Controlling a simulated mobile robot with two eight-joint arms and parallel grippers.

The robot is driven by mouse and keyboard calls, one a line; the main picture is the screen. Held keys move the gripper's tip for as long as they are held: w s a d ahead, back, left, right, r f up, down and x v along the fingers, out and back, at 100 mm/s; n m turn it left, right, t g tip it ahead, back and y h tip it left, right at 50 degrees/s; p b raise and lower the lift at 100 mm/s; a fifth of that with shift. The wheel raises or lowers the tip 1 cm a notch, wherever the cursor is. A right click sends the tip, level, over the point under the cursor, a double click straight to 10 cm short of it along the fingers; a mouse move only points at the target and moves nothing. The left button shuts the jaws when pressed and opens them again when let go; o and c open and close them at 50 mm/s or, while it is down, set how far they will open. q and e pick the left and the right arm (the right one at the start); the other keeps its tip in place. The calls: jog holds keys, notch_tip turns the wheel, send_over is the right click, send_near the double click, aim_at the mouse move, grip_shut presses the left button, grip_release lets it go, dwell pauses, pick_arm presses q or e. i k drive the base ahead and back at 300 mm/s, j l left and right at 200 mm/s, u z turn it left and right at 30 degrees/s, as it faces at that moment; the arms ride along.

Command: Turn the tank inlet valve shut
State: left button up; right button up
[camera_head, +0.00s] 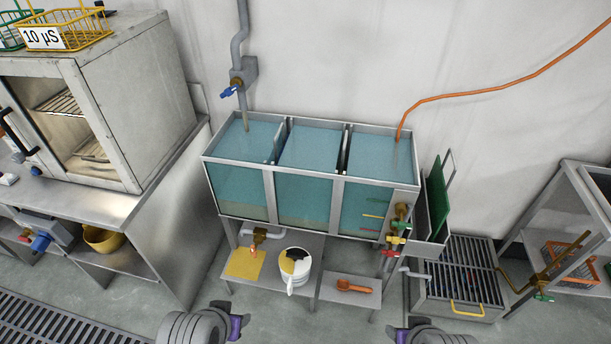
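The three-compartment tank (305,175) stands against the wall, holding blue-green liquid. A grey pipe (240,45) comes down the wall into its left compartment. On this pipe is a brass valve with a blue lever (229,91), which looks like the tank inlet valve; the lever points left and slightly down, across the pipe. Whether liquid flows from the pipe end is too small to tell. My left gripper (236,326) and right gripper (402,335) show only as dark and purple parts at the bottom edge, well away from the valve and tank. Their fingers are not clear.
Other valves with red, yellow and green handles (395,240) sit at the tank's right end. A white jug (295,268) and an orange tool (354,286) rest on low shelves below. An oven (130,110) stands left. A grated basin (458,270) stands right.

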aim_at(229, 90)
jog(key=i+l+u, duration=0.2)
jog(key=l, duration=0.15)
jog(key=i+l+u, duration=0.2)
jog(key=l, duration=0.15)
jog(key=l+u, duration=0.2)
jog(key=l, duration=0.15)
jog(key=l+u, duration=0.2)
jog(key=l, duration=0.15)
jog(key=i+j+u, duration=0.15)
jog(key=i+u, duration=0.35)
jog(key=i, duration=0.05)
